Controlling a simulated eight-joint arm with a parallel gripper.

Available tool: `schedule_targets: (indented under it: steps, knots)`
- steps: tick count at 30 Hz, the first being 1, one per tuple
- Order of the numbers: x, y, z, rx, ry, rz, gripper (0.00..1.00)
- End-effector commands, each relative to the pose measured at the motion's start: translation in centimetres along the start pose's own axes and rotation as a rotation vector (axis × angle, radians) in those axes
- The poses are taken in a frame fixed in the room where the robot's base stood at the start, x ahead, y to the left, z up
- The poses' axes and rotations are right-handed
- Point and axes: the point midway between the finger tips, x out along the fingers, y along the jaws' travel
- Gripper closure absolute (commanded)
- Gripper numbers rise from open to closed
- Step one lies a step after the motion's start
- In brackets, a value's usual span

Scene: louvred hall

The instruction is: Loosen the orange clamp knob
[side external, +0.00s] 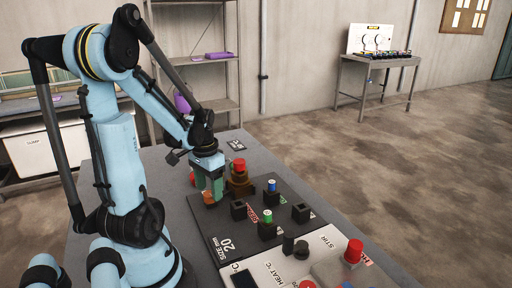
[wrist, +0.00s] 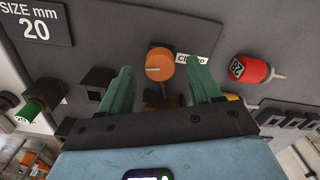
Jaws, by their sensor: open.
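The orange clamp knob (wrist: 159,64) shows in the wrist view as a round orange cap with a line across its face, beside a partly covered white label (wrist: 190,60). My gripper (wrist: 160,82) has two green fingers, spread apart, with the knob between and slightly beyond their tips; I cannot tell whether either touches it. In the side view my gripper (side external: 209,186) points down over the dark panel, and the orange knob (side external: 208,198) shows just below the fingers. A brown fixture (side external: 240,184) with a red top stands right beside the gripper.
The dark panel (side external: 222,228) reads "SIZE mm 20" and carries black square sockets, one with a blue-topped plug (side external: 271,186) and one with a green-topped plug (side external: 267,216). A light control panel with a red button (side external: 353,252) sits nearer.

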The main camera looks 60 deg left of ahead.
Motion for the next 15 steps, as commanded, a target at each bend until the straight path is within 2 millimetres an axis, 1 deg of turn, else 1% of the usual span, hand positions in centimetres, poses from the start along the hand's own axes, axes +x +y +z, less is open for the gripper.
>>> schedule_targets:
  steps: [3, 6, 15]
  knots:
    - [0.73, 0.0, -0.01, 0.0, 0.0, 0.0, 0.37]
    - [1.05, 0.01, 0.01, 0.0, 0.0, 0.0, 0.37]
    - [1.17, 0.02, 0.03, 0.0, 0.0, 0.0, 0.37]
